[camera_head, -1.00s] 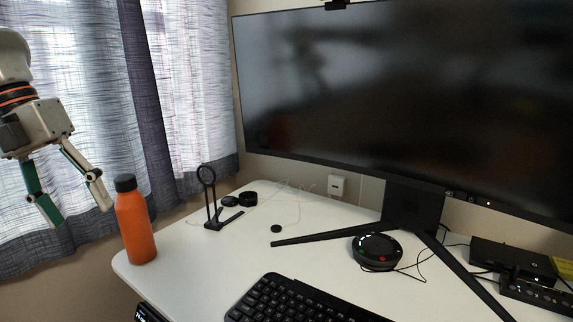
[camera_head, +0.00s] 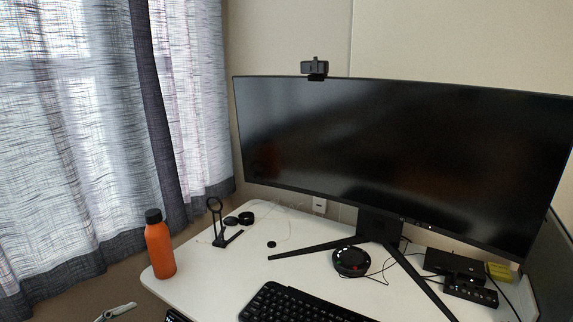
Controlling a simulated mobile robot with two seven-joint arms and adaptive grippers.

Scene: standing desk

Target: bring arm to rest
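My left gripper shows only as a small pale piece (camera_head: 116,311) at the bottom left edge of the head view, below and left of the desk corner. Most of it is cut off, so I cannot see whether its fingers are apart. The orange bottle (camera_head: 160,250) with a black cap stands upright on the left corner of the white desk (camera_head: 215,287), apart from the visible piece. My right gripper is not in view.
A large curved monitor (camera_head: 400,160) with a webcam (camera_head: 314,68) stands on the desk. A black stand (camera_head: 219,225), a round black device (camera_head: 351,261), a keyboard (camera_head: 295,305) and small boxes (camera_head: 456,265) lie around it. Curtains (camera_head: 90,130) hang at the left.

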